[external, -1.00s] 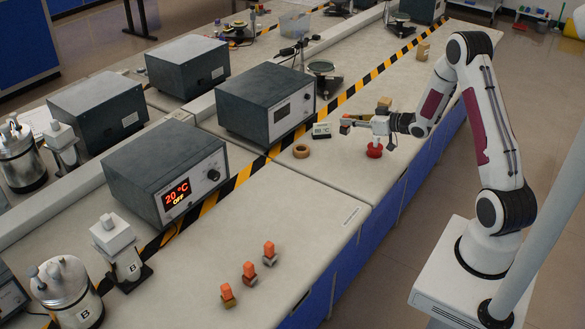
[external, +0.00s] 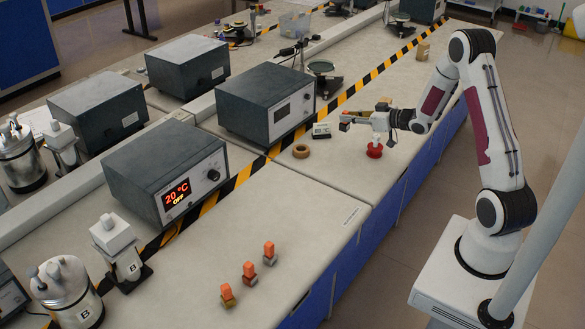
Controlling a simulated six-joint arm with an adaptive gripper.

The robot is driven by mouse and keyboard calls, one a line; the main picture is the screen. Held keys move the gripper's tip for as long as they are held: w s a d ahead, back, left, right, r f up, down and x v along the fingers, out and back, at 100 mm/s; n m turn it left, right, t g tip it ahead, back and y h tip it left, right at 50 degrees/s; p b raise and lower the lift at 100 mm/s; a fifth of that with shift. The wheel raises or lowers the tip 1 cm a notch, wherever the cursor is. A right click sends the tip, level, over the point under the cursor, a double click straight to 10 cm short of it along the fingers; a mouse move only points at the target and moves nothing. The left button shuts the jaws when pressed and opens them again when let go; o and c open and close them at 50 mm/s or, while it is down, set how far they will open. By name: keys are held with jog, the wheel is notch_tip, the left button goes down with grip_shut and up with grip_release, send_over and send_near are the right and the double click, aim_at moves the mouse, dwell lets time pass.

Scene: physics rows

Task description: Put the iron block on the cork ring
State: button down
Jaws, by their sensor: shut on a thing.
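My gripper (external: 357,119) reaches left from my wrist, above the far part of the bench. It is shut on a small block (external: 345,124) with an orange-red part and a grey part; I take it to be the iron block, though it is too small to be sure of its material. The block is held above the bench top. The cork ring (external: 301,151), tan and round, lies flat on the bench, below and left of the gripper, apart from the block. No block shows on the ring.
A red ring (external: 374,154) with a white piece above it stands below my gripper. A small display box (external: 321,131) stands behind the cork ring. A large dark instrument (external: 265,103) is at left. Several orange-topped blocks (external: 249,270) stand nearer. Bench between is clear.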

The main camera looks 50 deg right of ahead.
jog(key=shift+w+a, duration=0.2)
jog(key=shift+a, duration=0.25)
jog(key=w+a+r, duration=0.3)
jog(key=w+a, duration=0.5)
jog(key=w, duration=0.3)
jog(key=shift+w+a, duration=0.25)
jog(key=shift+a, duration=0.15)
jog(key=shift+f, duration=0.1)
notch_tip(320, 180, down, 6)
jog(key=shift+f, duration=0.1)
jog(key=shift+f, duration=1.8)
